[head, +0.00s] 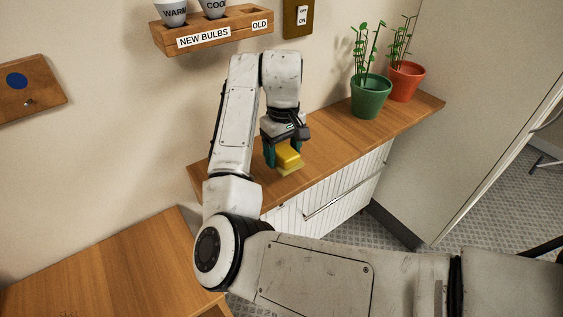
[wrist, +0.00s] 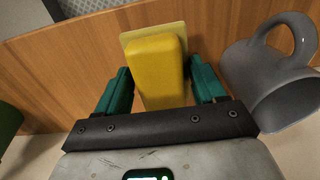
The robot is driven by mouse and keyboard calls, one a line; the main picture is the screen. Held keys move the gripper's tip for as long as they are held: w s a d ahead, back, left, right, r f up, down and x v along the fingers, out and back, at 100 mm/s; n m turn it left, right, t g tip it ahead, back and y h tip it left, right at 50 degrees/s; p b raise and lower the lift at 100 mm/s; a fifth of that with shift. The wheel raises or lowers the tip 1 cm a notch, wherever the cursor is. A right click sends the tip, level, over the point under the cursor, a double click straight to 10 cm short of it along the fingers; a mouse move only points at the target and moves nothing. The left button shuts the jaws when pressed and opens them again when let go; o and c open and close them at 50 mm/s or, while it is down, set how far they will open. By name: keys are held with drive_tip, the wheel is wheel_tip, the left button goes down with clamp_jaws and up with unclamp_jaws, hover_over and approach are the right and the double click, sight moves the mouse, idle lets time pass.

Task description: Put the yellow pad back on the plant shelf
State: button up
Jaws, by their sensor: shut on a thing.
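The yellow pad (head: 288,156) is a thick yellow block between the teal fingers of my gripper (head: 284,155). In the wrist view, the yellow pad (wrist: 158,68) sits between both fingers of my gripper (wrist: 158,85), which is shut on it. A thin pale-yellow square (wrist: 150,33) shows at the pad's far end; I cannot tell whether it is attached or lies on the shelf. The plant shelf (head: 335,146) is the wooden top below the pad; it fills the wrist view's background (wrist: 75,60). Whether the pad touches the shelf is unclear.
A green-potted plant (head: 370,95) and a red-potted plant (head: 405,80) stand at the shelf's right end. A grey mug (wrist: 270,80) is close right of my gripper. A bulb rack (head: 215,30) and switch (head: 298,18) are on the wall. A lower wooden top (head: 110,265) is left.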

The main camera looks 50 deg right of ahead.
sight(281, 161)
drive_tip(key=shift+w+f, duration=0.15)
drive_tip(key=shift+f, duration=0.8)
drive_tip(key=shift+w+f, duration=0.15)
drive_tip(key=shift+f, duration=0.8)
drive_tip(key=shift+f+p, duration=0.1)
drive_tip(key=shift+p, duration=0.2)
drive_tip(key=o, duration=1)
